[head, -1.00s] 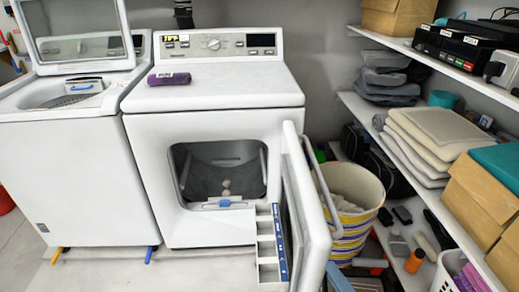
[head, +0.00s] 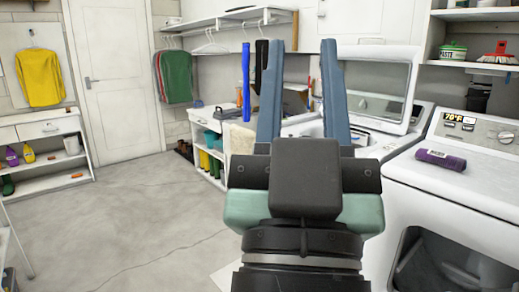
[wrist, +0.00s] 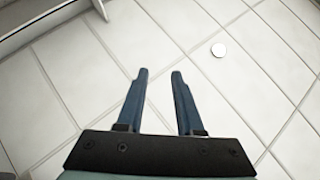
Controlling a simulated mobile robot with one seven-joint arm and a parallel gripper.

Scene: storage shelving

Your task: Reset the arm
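My gripper (head: 301,60) stands up in the middle of the head view, its two blue fingers pointing upward and apart. Nothing is between the fingers. In the wrist view my gripper (wrist: 160,75) also shows two separate fingers with an empty gap, in front of a pale tiled surface (wrist: 230,90). The fingers touch nothing that I can see. The gripper and wrist hide part of the scene behind them, including part of the washer (head: 372,98) with its raised lid.
The dryer (head: 450,190) stands close on the right, with a purple rolled item (head: 441,159) on top. A counter (head: 200,118) and wall shelf (head: 225,23) are behind the gripper. Open floor (head: 150,220) lies to the left, toward a closed white door (head: 115,75).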

